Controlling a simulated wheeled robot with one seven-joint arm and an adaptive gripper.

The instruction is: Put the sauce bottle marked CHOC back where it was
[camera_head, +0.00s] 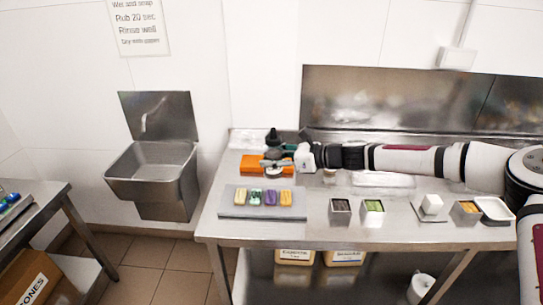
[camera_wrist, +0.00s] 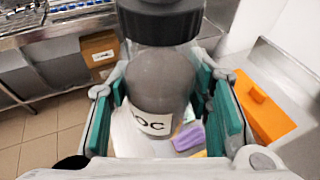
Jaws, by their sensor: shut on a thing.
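The sauce bottle (camera_wrist: 160,80) has a dark cap, a grey-brown body and a white label of which "OC" shows. It stands between the green pads of my gripper (camera_wrist: 170,110) in the wrist view, and my gripper is shut on it. In the head view my gripper (camera_head: 282,163) is over the back left of the steel table, with the dark-capped bottle (camera_head: 272,137) at its fingers. The arm reaches in from the right.
An orange block (camera_head: 252,165) lies beside my gripper; it also shows in the wrist view (camera_wrist: 265,108). In front is a grey tray (camera_head: 232,210) with several coloured bars. Small containers (camera_head: 373,207) stand to the right on the steel table (camera_head: 310,222). A sink (camera_head: 153,170) is at the left.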

